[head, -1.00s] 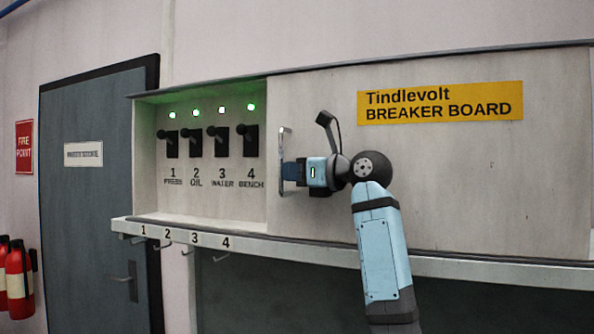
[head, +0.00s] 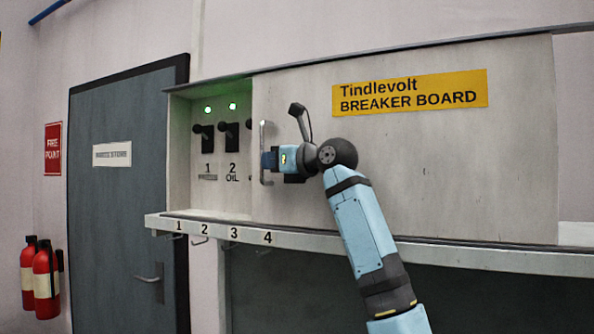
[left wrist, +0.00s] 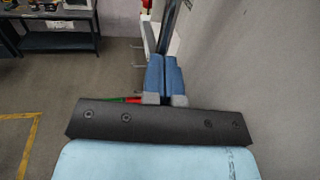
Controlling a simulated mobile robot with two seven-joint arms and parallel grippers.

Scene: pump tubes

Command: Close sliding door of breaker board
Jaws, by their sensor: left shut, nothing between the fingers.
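The breaker board's sliding door (head: 410,170) is a pale panel with a yellow "Tindlevolt BREAKER BOARD" label (head: 410,93). It covers the right and middle of the board, and the left part is open. In the opening, breaker switches 1 (head: 204,137) and 2 (head: 229,136) show under green lights; the edge of another switch shows beside the door. A vertical metal handle (head: 264,152) stands at the door's left edge. My left gripper (head: 268,160) is shut and empty, its tips at the handle's right side. Its blue fingers show together in the left wrist view (left wrist: 165,78). My right gripper is not in view.
A ledge (head: 330,233) with numbered hooks runs under the board. A grey door (head: 125,210) and red fire extinguishers (head: 45,275) are at the left. In the left wrist view, a dark workbench (left wrist: 55,35) stands far left, with open floor before it.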

